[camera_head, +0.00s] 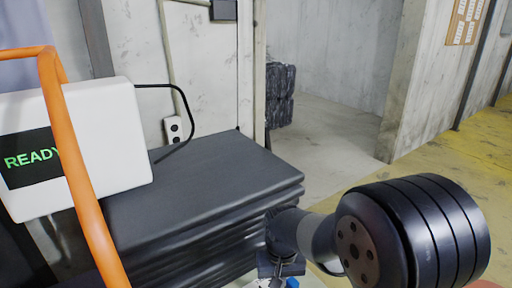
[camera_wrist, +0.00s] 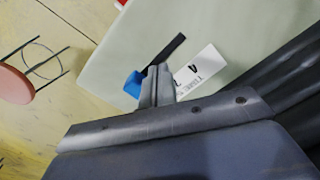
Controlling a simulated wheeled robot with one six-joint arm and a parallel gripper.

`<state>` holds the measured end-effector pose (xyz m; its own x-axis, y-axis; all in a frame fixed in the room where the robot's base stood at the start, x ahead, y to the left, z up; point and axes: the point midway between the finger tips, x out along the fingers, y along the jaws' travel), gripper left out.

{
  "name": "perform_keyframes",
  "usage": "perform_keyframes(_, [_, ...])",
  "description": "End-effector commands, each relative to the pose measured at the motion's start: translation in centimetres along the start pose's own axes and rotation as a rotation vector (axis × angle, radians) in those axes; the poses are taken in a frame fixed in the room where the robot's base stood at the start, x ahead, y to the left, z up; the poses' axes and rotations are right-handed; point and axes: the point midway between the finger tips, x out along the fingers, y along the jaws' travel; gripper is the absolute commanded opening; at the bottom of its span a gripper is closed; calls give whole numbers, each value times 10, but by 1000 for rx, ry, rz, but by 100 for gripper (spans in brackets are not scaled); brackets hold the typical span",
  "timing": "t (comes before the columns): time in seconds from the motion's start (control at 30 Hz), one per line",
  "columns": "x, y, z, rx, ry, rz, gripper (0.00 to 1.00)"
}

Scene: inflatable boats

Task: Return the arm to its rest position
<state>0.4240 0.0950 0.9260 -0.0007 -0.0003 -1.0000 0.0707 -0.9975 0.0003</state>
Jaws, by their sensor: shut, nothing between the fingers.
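My gripper (camera_wrist: 160,78) is shut and empty in the wrist view. It is above or close to a pale table top (camera_wrist: 230,30); I cannot tell whether it touches it. A blue object (camera_wrist: 133,84) and a dark strip (camera_wrist: 166,50) show beside and beyond the fingers, partly hidden by them. A white printed tag (camera_wrist: 200,70) lies to their right. In the head view my arm reaches in from the lower right. My gripper (camera_head: 280,264) is at the bottom edge there, its fingertips not clearly shown, near a bit of blue.
A stack of black folded material (camera_head: 200,185) is left of my arm. A white box (camera_head: 105,140) reads READY, with an orange hose (camera_head: 75,165) in front. A red round seat (camera_wrist: 12,82) stands at the wrist view's left. Yellow floor (camera_head: 440,150) is open at right.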

Motion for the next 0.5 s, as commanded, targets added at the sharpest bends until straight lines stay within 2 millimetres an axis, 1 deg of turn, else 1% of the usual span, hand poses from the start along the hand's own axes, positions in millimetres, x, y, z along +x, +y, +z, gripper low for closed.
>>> perform_keyframes(0.03, [-13, 0, 0, 0, 1, 0, 0])
perform_keyframes(0.37, [-53, 0, 0, 0, 1, 0, 0])
perform_keyframes(0.4, [-51, 0, 0, 0, 0, 0, 0])
perform_keyframes(0.43, [-38, 0, 0, 0, -1, 0, 0])
perform_keyframes(0.5, [-28, 0, 0, 0, 0, 0, 0])
